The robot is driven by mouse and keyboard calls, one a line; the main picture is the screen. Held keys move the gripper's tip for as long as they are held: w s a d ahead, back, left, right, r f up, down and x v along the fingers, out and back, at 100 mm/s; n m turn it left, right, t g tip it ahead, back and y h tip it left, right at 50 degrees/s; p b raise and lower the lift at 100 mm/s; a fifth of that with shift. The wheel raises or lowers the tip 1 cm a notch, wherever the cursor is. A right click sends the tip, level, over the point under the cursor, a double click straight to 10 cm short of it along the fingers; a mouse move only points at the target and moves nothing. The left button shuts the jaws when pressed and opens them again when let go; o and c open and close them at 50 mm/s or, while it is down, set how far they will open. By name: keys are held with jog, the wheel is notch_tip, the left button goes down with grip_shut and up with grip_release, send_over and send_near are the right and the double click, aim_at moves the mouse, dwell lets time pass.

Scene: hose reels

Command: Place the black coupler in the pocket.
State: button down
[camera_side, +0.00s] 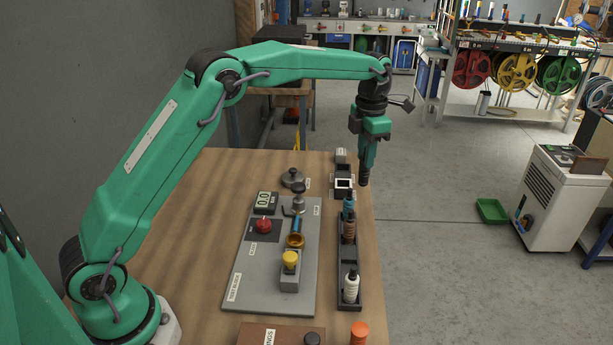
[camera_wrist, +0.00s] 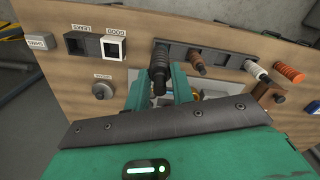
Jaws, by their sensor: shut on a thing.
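My gripper (camera_side: 367,150) points down, shut on the black coupler (camera_side: 364,177), which hangs nearly upright in the air above the far right edge of the bench. In the wrist view the black coupler (camera_wrist: 158,68) shows between the green fingers of my gripper (camera_wrist: 160,86). Near it are a white-rimmed square pocket (camera_side: 343,183) and a dark square pocket (camera_side: 342,168). The wrist view shows the white-rimmed pocket (camera_wrist: 114,48) labelled GOOD, and the dark pocket (camera_wrist: 79,46) beside it. The coupler is apart from both pockets.
An orange cap (camera_side: 359,330) stands at the front.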

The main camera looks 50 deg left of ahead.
jog(key=w+a+f, duration=0.4)
jog(key=a+f, duration=0.3)
jog(key=a, duration=0.3)
jog(key=shift+w+a, duration=0.35)
jog(key=shift+w, duration=0.05)
jog(key=shift+f, duration=2)
jog(key=shift+f, duration=0.1)
jog(key=c, duration=1.2)
grip_release()
notch_tip(320, 180, up, 12)
jog(key=shift+r, duration=0.1)
